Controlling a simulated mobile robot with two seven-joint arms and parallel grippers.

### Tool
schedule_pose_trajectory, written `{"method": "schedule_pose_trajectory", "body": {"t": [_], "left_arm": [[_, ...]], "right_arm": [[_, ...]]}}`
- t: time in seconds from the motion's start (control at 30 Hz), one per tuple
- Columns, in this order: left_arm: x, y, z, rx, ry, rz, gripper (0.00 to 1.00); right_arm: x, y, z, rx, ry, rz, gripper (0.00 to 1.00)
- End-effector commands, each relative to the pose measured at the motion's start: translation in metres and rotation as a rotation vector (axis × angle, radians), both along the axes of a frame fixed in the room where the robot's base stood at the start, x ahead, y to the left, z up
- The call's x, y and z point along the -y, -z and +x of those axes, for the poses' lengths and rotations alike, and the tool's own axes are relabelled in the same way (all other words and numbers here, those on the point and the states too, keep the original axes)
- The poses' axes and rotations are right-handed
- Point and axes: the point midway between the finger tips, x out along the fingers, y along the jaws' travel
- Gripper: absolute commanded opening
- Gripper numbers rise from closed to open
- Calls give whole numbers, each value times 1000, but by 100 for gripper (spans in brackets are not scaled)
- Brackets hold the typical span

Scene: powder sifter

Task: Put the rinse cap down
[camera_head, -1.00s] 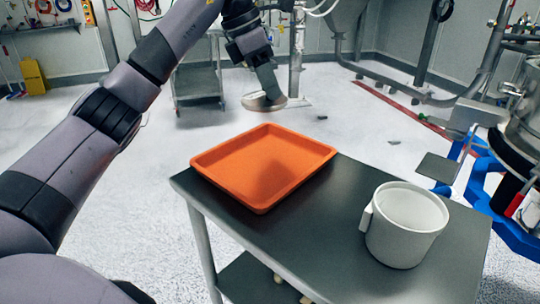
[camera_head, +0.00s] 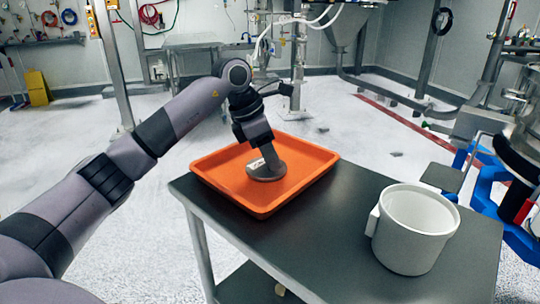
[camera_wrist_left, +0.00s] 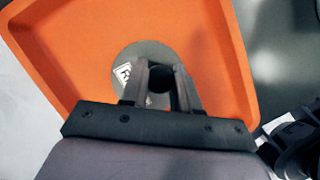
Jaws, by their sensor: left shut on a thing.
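The rinse cap (camera_head: 267,172) is a grey disc with a white label and a dark stem or handle. It is inside the orange tray (camera_head: 215,190), near the tray's middle; I cannot tell whether its base touches the tray floor. My left gripper (camera_head: 262,150) points down and is shut on the cap's handle. In the left wrist view the cap (camera_wrist_left: 125,62) shows beneath the fingers (camera_wrist_left: 160,80), with the orange tray (camera_wrist_left: 75,40) around it. My right gripper is not in view.
The tray rests on a dark cart top (camera_head: 330,225). A white handled pot (camera_head: 415,225) stands at the cart's right. Bare cart top lies between pot and tray. Blue-framed equipment (camera_head: 490,190) stands beyond the cart's right side.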

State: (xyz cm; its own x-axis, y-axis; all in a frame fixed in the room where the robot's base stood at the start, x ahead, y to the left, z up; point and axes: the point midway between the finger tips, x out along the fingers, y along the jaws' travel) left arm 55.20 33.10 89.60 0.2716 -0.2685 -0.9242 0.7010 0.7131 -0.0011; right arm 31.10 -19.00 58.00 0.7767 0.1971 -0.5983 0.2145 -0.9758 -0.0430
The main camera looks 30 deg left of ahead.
Motion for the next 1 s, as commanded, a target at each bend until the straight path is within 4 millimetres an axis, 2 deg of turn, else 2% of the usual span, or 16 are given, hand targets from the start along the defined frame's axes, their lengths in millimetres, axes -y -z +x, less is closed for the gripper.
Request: {"method": "schedule_pose_trajectory", "body": {"t": [0.27, 0.3, 0.33, 0.37, 0.63, 0.73, 0.87, 1.0], "left_arm": [[0, 2, 0, 1, 0, 0, 0], [0, 1, 0, 1, 0, 0, 43], [0, 1, 0, 1, 0, 0, 53], [0, 1, 0, 1, 0, 0, 56], [0, 0, 0, 1, 0, 0, 56], [-1, -6, 0, 2, -1, 1, 56], [-7, -25, -5, 4, -3, 2, 56], [-15, -54, -14, 6, -2, 2, 56]], "right_arm": [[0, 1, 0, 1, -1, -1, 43], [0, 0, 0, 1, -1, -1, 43], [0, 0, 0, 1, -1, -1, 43], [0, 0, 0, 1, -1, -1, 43], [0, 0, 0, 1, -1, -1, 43], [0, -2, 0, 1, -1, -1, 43], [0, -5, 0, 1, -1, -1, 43], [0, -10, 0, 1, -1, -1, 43]]}}
